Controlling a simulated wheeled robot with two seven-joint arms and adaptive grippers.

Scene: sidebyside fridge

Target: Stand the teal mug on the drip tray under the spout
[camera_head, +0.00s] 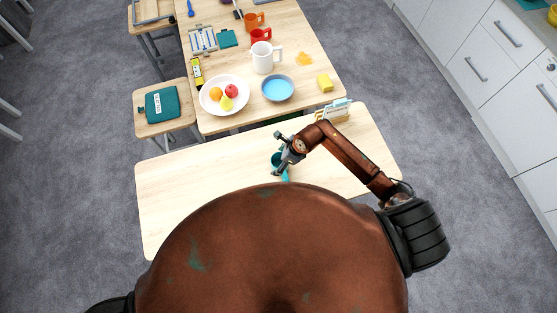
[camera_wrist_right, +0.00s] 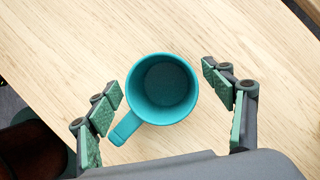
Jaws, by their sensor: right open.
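The teal mug (camera_wrist_right: 163,88) stands upright and empty on the light wooden table, its handle pointing down-left in the right wrist view. In the head view the mug (camera_head: 284,176) is partly hidden by my right gripper (camera_head: 279,155). My right gripper (camera_wrist_right: 163,92) is open, with one finger on each side of the mug and visible gaps between the fingers and its wall. The left gripper is not in view. No drip tray or spout can be made out.
The near table (camera_head: 180,190) is mostly bare, with a small rack (camera_head: 334,111) at its far right. The table behind holds a fruit plate (camera_head: 224,110), a blue bowl (camera_head: 278,88), a white mug (camera_head: 263,58) and a yellow block (camera_head: 325,83). White cabinets (camera_head: 480,60) stand at right.

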